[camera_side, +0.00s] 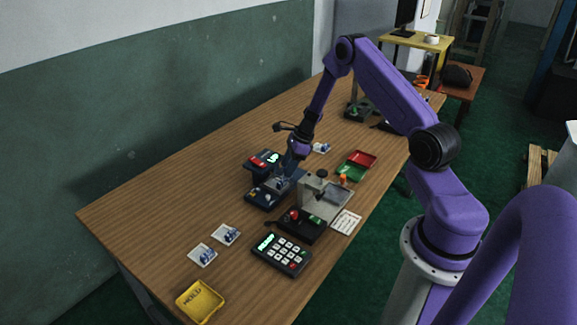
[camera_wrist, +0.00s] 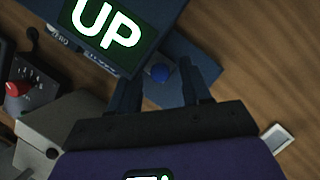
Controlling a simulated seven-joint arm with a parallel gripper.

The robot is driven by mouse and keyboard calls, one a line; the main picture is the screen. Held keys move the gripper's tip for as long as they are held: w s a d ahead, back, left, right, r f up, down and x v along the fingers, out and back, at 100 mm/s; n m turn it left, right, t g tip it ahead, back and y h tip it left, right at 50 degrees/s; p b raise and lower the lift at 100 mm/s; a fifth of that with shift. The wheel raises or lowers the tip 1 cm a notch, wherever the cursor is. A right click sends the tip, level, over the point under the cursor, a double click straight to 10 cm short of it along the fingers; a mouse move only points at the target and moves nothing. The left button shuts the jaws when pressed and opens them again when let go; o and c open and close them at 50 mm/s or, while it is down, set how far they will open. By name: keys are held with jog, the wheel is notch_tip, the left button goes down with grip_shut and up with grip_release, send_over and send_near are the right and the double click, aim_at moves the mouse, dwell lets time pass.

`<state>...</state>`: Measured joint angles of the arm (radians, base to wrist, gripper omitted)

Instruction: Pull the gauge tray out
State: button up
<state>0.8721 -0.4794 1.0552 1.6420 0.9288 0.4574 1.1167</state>
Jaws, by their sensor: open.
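A dark blue gauge unit (camera_side: 250,170) stands mid-table with a lit green display (camera_wrist: 108,28) that reads "UP" in the wrist view. A flat dark blue plate (camera_wrist: 207,72), which looks like the gauge tray, lies beside the unit in the wrist view. A round blue knob (camera_wrist: 160,73) sits on it. My gripper (camera_wrist: 157,76) is open, with its two dark fingers on either side of the knob. I cannot tell whether they touch it. In the side view my gripper (camera_side: 283,181) hangs low over the dark blue parts, and hides some of them.
A grey fixture (camera_side: 312,190) and a black box with a red knob (camera_side: 299,224) stand close on the right. A keypad (camera_side: 281,254), white cards with blue parts (camera_side: 226,235) and a yellow HOLD tray (camera_side: 200,301) lie nearer. A red and green tray (camera_side: 357,165) lies right. The table's left side is clear.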

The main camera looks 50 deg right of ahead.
jog(key=shift+f, duration=0.15)
grip_shut()
jog(key=shift+d, duration=4)
grip_release()
jog(key=shift+d, duration=0.1)
